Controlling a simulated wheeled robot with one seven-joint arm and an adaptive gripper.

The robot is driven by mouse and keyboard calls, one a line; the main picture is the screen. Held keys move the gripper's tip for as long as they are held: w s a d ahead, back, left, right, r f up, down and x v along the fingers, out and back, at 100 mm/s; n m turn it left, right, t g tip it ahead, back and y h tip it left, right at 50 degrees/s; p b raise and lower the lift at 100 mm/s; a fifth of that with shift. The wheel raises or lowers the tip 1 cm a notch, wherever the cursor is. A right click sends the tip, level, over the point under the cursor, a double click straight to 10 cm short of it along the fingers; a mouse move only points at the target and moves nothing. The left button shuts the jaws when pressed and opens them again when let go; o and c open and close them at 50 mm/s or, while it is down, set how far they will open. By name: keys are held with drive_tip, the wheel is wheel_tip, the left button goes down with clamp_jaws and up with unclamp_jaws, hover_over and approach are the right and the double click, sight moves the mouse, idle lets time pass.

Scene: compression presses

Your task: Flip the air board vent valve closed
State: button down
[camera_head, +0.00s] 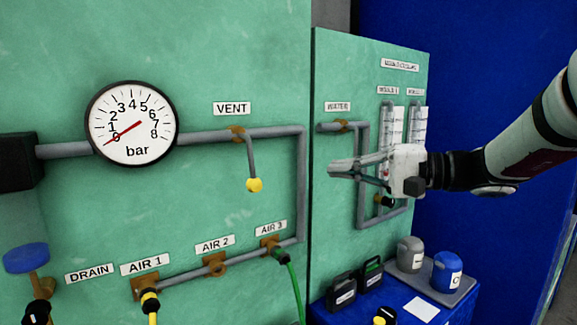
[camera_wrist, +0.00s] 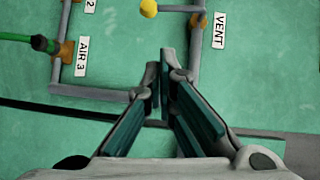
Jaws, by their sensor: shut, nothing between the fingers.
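The vent valve sits on the grey pipe of the green air board, under the VENT label (camera_head: 231,108). Its grey lever hangs down, across the pipe, from a brass fitting (camera_head: 237,134) and ends in a yellow ball (camera_head: 254,185). In the wrist view the yellow ball (camera_wrist: 148,8) is at the top edge, beyond the fingertips, with the VENT label (camera_wrist: 219,30) to its right. My gripper (camera_head: 332,168) is shut and empty, right of the lever and in front of the neighbouring green panel. In the wrist view its fingers (camera_wrist: 160,70) are close together, apart from the valve.
A pressure gauge (camera_head: 132,122) left of the valve reads near 0. Below are AIR 1 (camera_head: 145,264), AIR 2 (camera_head: 215,244) and AIR 3 (camera_head: 270,229), with hoses at AIR 1 and AIR 3. A blue table (camera_head: 455,312) with containers stands at lower right.

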drive_tip(key=s+p+x, duration=0.2)
drive_tip(key=p+x, duration=0.1)
drive_tip(key=x, duration=0.9)
drive_tip(key=shift+a, duration=0.65)
drive_tip(key=shift+w, duration=0.15)
drive_tip(key=shift+s+a+f+m+y+b, duration=0.2)
drive_tip(key=shift+s+a+m+y+b, duration=0.25)
drive_tip(key=shift+a+m, duration=0.25)
